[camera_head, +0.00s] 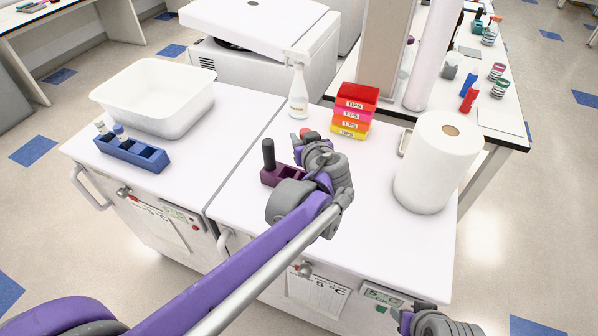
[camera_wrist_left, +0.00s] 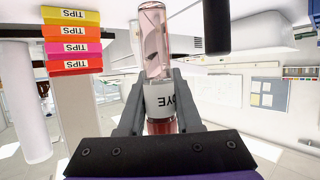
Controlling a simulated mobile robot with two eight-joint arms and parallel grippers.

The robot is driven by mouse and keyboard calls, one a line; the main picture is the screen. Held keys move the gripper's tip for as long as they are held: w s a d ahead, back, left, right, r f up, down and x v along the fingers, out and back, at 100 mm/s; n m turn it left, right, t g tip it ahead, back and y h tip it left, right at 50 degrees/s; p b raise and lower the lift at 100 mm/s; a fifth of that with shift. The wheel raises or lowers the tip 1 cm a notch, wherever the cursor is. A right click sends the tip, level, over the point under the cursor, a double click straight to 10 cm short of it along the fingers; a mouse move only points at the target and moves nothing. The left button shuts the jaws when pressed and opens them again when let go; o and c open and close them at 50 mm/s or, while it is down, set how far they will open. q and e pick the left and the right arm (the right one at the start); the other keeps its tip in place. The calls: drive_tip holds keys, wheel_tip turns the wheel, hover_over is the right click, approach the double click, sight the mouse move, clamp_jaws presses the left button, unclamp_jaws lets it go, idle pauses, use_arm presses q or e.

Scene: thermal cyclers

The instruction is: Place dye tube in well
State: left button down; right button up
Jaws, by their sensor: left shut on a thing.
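My left gripper (camera_head: 308,146) is over the white bench, just right of a dark purple rack (camera_head: 268,178). In the left wrist view my left gripper (camera_wrist_left: 159,98) is shut on the dye tube (camera_wrist_left: 154,45), a clear pinkish tube with a white "DYE" label and a red end. In the head view the gripper mostly hides the tube; a small red part shows beside it. A black-topped tube (camera_head: 268,153) stands in the purple rack, whose right part is hidden behind my arm. My right gripper (camera_head: 430,322) shows only partly at the bottom edge, its fingers unclear.
A bottle (camera_head: 298,95), stacked tips boxes (camera_head: 355,112) and a paper roll (camera_head: 437,165) stand behind and right. The bench front right of my arm is clear.

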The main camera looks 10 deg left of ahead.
use_arm(q)
hover_over(302, 172)
wheel_tip(302, 172, down, 5)
drive_tip(key=shift+r+b, duration=0.1)
drive_tip(key=shift+b, duration=0.3)
drive_tip(key=shift+f+b, duration=0.3)
drive_tip(key=shift+f, duration=2.05)
drive_tip(key=shift+f, duration=0.1)
drive_tip(key=c, duration=0.6)
unclamp_jaws()
